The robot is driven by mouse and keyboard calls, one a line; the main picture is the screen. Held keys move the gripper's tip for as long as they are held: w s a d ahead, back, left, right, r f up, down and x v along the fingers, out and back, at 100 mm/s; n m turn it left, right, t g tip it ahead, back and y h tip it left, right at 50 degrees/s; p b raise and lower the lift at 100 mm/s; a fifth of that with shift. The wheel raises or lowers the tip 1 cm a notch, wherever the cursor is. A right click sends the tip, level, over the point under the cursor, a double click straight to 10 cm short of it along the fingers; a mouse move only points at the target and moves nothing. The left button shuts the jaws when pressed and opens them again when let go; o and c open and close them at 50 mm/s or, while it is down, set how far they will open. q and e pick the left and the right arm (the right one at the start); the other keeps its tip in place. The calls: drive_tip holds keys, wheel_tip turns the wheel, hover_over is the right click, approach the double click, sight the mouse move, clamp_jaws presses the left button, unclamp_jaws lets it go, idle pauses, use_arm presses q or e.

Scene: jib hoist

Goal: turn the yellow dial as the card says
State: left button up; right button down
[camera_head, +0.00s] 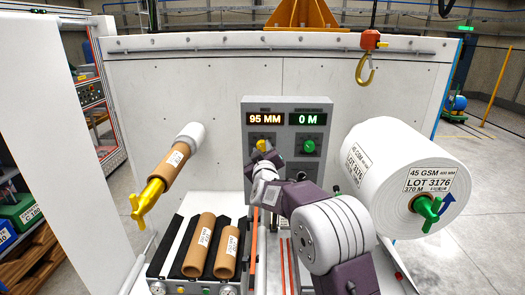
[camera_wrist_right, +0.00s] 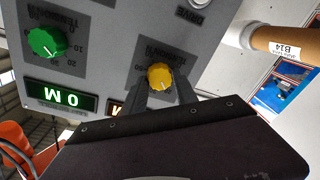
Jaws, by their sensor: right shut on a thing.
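The yellow dial (camera_head: 261,145) is on the front of a grey control panel (camera_head: 317,180), left of a green dial (camera_head: 309,146). In the right wrist view the yellow dial (camera_wrist_right: 160,76) sits between the two fingertips of my right gripper (camera_wrist_right: 163,88), which is shut on it. In the head view this gripper (camera_head: 262,157) partly covers the dial. I cannot make out an instruction card. My left gripper is not in view.
A large white roll (camera_head: 385,165) labelled 45 GSM, LOT 3176 stands right of the panel, with a green handle (camera_head: 428,208). A brown core (camera_head: 170,170) on a shaft with a yellow handle (camera_head: 148,202) juts out at left. Two brown cores (camera_head: 200,245) lie in a rack below.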

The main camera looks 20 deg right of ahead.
drive_tip(key=shift+f+m+b, duration=0.25)
drive_tip(key=shift+m+b, duration=0.45)
drive_tip(key=shift+b, duration=0.2)
drive_tip(key=shift+m+b, duration=0.7)
drive_tip(key=shift+m, duration=0.1)
drive_tip(key=m+b, duration=0.2)
drive_tip(key=m, duration=0.1)
drive_tip(key=shift+m+t+b, duration=0.3)
drive_tip(key=shift+m+b, duration=0.45)
drive_tip(key=shift+m, duration=0.55)
drive_tip(key=c, duration=1.1)
unclamp_jaws()
drive_tip(key=shift+c, duration=0.2)
drive_tip(key=shift+o, duration=1)
drive_tip(key=shift+w+m, duration=0.15)
drive_tip(key=shift+m, duration=0.15)
